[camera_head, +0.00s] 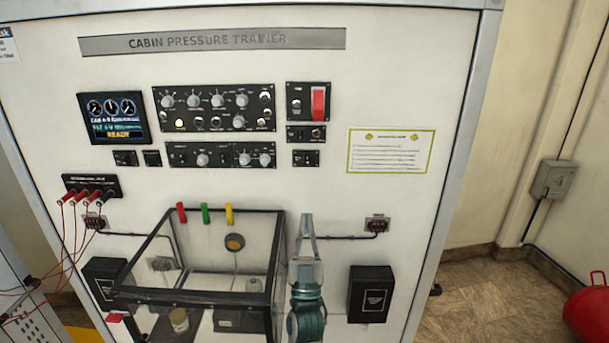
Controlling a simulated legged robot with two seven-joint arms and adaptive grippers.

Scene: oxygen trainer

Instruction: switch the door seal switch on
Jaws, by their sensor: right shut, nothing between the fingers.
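The cabin pressure trainer's white front panel (385,80) faces me. It carries a large black control panel (215,107) with knobs and small toggle switches, and a lower strip (221,155) with more knobs. To their right are a panel with a red guard or lever (318,104), a small panel (306,134) and a smaller one (305,158). The labels are too small to read, so I cannot tell which is the door seal switch or its position. My left gripper is out of view.
A black box (370,294) is at lower right. Red leads (72,240) hang at left. A display (112,118) reads READY.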

